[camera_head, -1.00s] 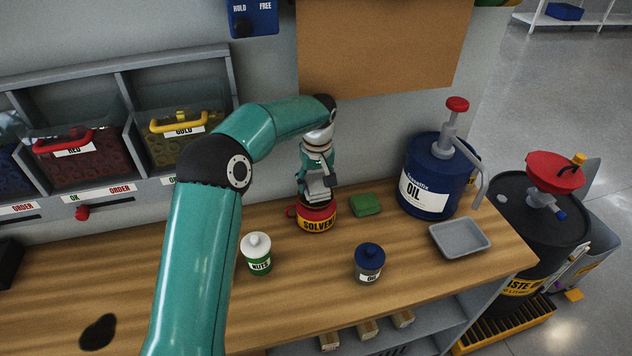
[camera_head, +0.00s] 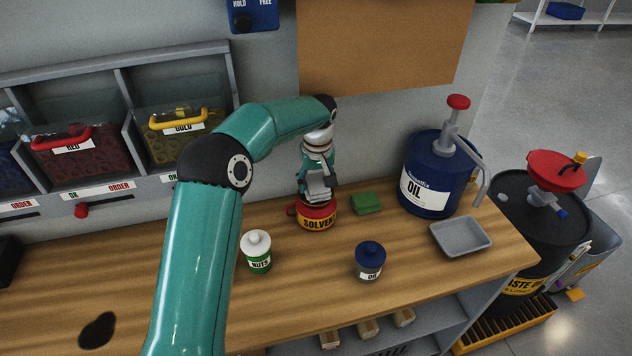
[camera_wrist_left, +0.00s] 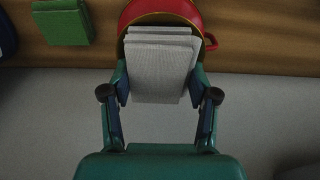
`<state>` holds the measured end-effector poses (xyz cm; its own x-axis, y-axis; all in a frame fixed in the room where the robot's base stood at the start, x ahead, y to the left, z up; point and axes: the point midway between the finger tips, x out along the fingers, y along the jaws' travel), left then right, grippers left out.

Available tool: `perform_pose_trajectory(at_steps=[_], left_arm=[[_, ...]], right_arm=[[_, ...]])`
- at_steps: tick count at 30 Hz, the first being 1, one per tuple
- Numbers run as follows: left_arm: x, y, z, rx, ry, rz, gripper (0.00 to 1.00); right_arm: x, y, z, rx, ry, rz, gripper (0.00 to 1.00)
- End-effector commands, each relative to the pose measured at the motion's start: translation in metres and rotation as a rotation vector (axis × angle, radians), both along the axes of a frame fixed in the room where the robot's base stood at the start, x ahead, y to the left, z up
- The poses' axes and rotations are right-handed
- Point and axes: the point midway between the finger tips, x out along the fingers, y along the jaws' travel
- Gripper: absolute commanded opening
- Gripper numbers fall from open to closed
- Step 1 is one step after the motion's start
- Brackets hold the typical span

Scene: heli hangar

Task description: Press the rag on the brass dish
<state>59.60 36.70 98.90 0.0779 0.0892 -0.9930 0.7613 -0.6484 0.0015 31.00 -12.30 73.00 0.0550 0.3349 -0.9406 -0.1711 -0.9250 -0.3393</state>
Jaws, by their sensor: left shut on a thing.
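A folded grey rag (camera_wrist_left: 158,65) is between the fingers of my left gripper (camera_wrist_left: 157,88), which is shut on it. In the head view my left gripper (camera_head: 318,187) is directly above the red solvent can (camera_head: 317,217), pointing down. The rag covers most of the can's round top. In the wrist view the can's red rim (camera_wrist_left: 133,12) and a dark yellowish inner edge, perhaps the brass dish, show around the rag. I cannot tell whether the rag touches the dish or how hard. My right gripper is not in view.
A green folded cloth (camera_head: 367,203) lies right of the can. A blue oil drum (camera_head: 426,187) with a pump and a grey tray (camera_head: 460,236) stand farther right.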

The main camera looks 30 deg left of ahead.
Motion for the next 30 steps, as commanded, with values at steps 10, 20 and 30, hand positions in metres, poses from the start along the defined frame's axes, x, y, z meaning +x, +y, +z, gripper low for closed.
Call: perform_pose_trajectory(at_steps=[10, 20, 30], left_arm=[[0.000, 0.000, -0.005, 0.000, 0.000, -0.001, 0.32], [0.000, 0.000, -0.009, -0.001, 0.001, -0.001, 0.32], [0.000, 0.000, -0.012, 0.000, 0.001, -0.001, 0.32]], right_arm=[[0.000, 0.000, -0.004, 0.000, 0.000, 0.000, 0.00], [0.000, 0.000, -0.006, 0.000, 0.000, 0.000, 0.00], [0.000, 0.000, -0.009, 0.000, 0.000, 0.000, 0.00]])
